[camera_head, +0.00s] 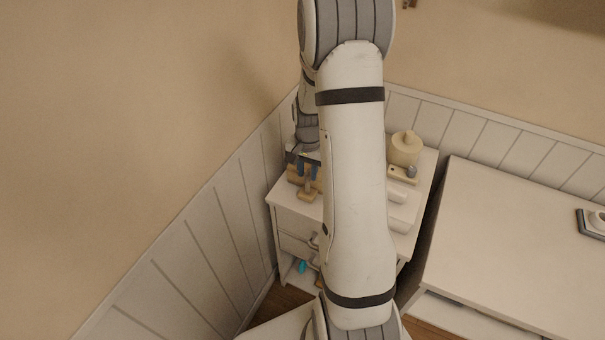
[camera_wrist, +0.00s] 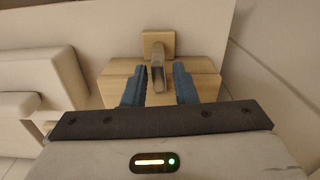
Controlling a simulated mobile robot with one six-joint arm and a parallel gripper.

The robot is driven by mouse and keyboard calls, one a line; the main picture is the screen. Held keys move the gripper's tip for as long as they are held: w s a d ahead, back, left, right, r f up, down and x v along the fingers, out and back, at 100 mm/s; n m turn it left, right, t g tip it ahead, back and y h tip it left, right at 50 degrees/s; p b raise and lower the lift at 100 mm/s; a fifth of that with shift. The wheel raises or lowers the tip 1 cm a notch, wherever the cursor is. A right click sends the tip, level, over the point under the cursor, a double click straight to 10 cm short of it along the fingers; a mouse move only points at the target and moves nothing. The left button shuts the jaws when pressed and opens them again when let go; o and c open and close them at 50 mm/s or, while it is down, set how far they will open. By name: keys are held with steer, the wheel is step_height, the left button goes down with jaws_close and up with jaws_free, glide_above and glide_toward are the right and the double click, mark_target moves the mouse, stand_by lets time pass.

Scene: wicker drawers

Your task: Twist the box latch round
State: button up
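A light wooden box (camera_wrist: 205,82) with a square wooden block and a grey-brown latch lever (camera_wrist: 158,76) is in the middle of the wrist view. In the head view the box (camera_head: 293,178) stands on the left part of a small white cabinet, partly hidden by my arm. My gripper (camera_wrist: 160,72) has its two blue fingers apart, one on each side of the lever, with a visible gap on both sides. It holds nothing. In the head view my gripper (camera_head: 307,170) points down at the box.
The white cabinet (camera_head: 428,170) stands in the corner against panelled walls. A beige canister (camera_head: 405,148), a wooden piece with a grey knob (camera_head: 402,174) and white blocks (camera_head: 398,218) are on its right side. A teal object (camera_head: 302,267) shows lower down. A white table (camera_head: 520,220) stands at right.

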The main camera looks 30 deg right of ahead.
steer(key=o, duration=0.4)
steer(key=shift+o, duration=0.2)
steer(key=shift+r+p, duration=2.2)
steer(key=shift+r, duration=1.4)
steer(key=shift+f, duration=0.1)
steer(key=s+a+r+n+t, duration=0.1)
steer(key=s+a+r+n, duration=0.3)
steer(key=s+a+r, duration=0.3)
steer(key=s+a+r+n+t, duration=0.2)
steer(key=s+a+r+n, duration=0.3)
steer(key=s+r, duration=0.8)
steer(key=shift+a+n, duration=0.3)
steer(key=shift+a, duration=0.65)
